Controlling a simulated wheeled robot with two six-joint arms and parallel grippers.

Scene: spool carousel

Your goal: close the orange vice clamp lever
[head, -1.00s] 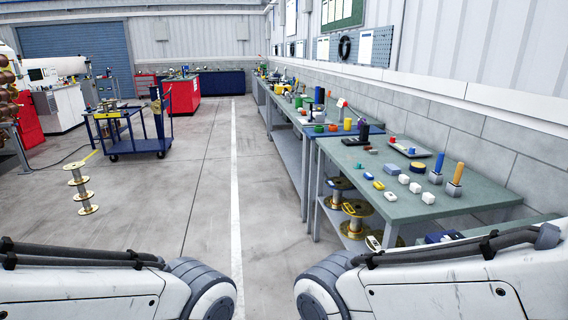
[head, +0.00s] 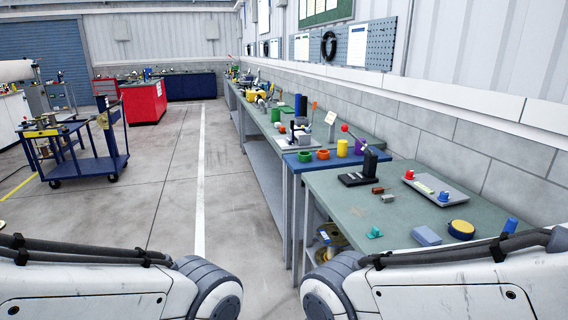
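I cannot make out an orange vice clamp for certain in the head view. A small orange upright piece (head: 314,106) stands on the long bench by the wall, too small to identify. On the near bench a black device (head: 366,167) has a lever tipped with a red ball (head: 344,128), raised and slanting up to the left. Neither gripper is in view; only the upper parts of my two arms show along the bottom edge.
A blue cart (head: 75,165) and a red cabinet (head: 145,102) stand at left. The floor (head: 175,180) between is clear.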

